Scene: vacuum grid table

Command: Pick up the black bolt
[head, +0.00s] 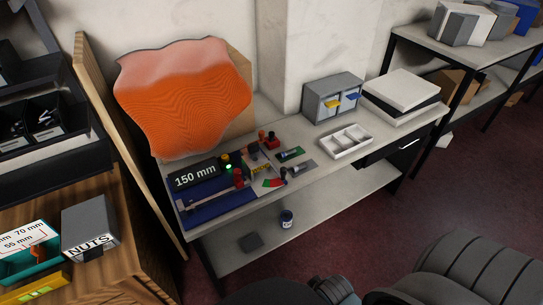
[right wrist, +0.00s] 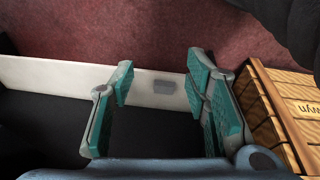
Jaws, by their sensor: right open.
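I cannot make out the black bolt for certain. A small dark upright piece (head: 283,172) stands among the small items on the workbench in the head view, but it is too small to identify. My right gripper (right wrist: 160,85) shows in the right wrist view with its two teal-padded fingers wide apart. Nothing is between its fingers, and it is away from the workbench items. My left gripper is not in view.
The workbench (head: 225,215) holds a blue mat, a "150 mm" display (head: 195,176), a white divided tray (head: 345,142) and a grey drawer unit (head: 332,98). A grey NUTS box (head: 90,228) stands on the wooden table at left. A wooden box (right wrist: 275,115) is close beside my right gripper.

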